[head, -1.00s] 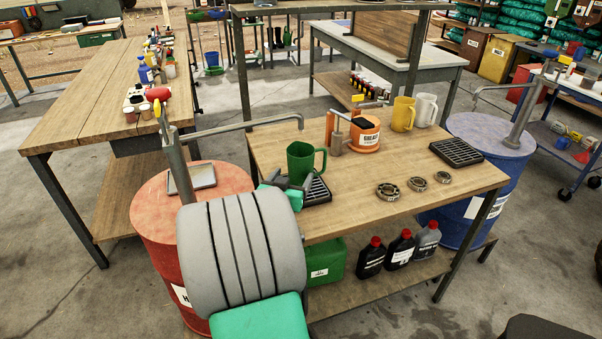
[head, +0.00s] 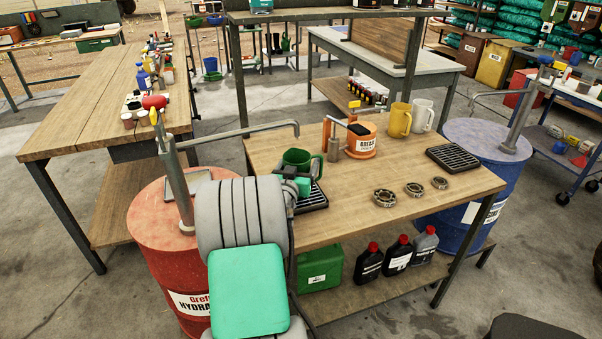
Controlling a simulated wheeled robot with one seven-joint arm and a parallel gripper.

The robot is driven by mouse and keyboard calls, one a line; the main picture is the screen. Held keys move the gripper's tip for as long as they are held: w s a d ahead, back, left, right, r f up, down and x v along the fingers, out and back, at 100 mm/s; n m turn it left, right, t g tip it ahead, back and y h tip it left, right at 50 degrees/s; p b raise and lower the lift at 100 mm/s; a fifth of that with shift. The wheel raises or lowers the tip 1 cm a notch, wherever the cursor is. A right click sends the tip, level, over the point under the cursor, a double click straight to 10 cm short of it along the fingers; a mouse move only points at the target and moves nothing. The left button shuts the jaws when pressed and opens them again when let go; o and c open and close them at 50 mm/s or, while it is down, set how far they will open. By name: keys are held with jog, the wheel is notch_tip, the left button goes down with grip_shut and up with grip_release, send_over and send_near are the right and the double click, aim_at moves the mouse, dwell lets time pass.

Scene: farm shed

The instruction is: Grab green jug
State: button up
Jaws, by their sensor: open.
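The green jug (head: 298,158) stands upright on a black slotted tray (head: 314,199) near the left front of the wooden table. Its handle points right. My gripper (head: 298,182) is just in front of the jug, with a green finger part showing against the jug's lower front. The jug's lower part is hidden behind it. My grey and green arm covers the table's left front corner. The gripper is open; I cannot tell whether the jug stands between its fingers.
A red drum (head: 160,235) with a grey pump pipe (head: 240,128) stands left; the pipe reaches above the jug. An orange grease bucket (head: 362,142), a yellow jug (head: 398,120) and a white jug (head: 422,116) stand behind right. Bearing rings (head: 385,198) lie on the table's right.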

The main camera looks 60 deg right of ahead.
aim_at(300, 151)
jog(key=shift+c, duration=0.6)
jog(key=c, duration=1.2)
jog(key=shift+o, duration=0.2)
jog(key=shift+r, duration=0.15)
jog(key=shift+r, duration=1.45)
jog(key=shift+a+r, duration=0.15)
jog(key=shift+r, duration=0.1)
jog(key=s+a+b, duration=0.3)
jog(key=a, duration=1.4)
jog(key=shift+s+a, duration=0.15)
jog(key=shift+a, duration=0.1)
